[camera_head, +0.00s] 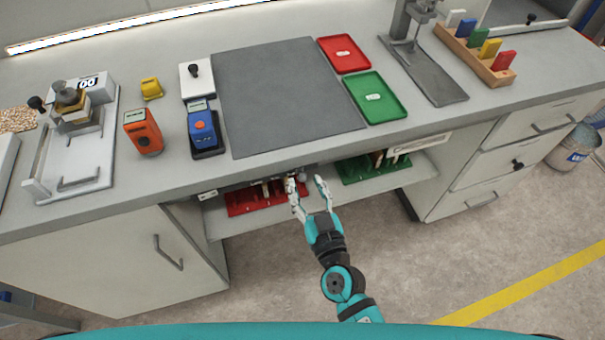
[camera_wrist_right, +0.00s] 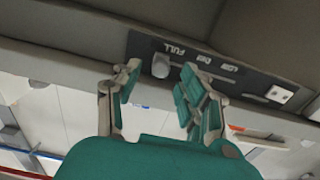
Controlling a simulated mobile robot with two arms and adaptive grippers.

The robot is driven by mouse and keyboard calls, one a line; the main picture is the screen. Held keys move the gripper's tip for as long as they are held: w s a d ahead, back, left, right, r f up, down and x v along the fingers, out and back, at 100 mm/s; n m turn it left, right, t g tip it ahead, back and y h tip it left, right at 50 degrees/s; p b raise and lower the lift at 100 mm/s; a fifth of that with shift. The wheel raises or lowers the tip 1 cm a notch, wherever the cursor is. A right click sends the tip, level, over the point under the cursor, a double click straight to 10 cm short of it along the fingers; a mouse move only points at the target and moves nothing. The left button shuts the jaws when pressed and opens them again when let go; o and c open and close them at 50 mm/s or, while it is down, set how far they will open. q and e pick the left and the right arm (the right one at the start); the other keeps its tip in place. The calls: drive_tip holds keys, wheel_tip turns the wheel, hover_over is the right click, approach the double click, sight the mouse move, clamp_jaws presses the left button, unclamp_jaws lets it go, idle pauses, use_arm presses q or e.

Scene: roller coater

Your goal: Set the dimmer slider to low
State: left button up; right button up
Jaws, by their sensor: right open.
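The dimmer panel (camera_wrist_right: 215,75) is a dark strip under the bench edge, with its lettering upside down in the right wrist view. Its grey slider knob (camera_wrist_right: 160,66) sits at the left end of the slot, by the word FULL. My right gripper (camera_head: 307,181) is open below the bench's front edge. In the right wrist view, the knob appears between its fingertips (camera_wrist_right: 161,70); contact cannot be told. My left gripper is not in view.
A white switch (camera_wrist_right: 280,94) is at the panel's right end. Under the bench, a red tray (camera_head: 240,204) and a green tray (camera_head: 352,173) lie on a shelf. The benchtop (camera_head: 275,167) overhangs my gripper. Floor in front is clear.

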sight(303, 179)
drive_tip(key=shift+x, duration=1.65)
clamp_jaws()
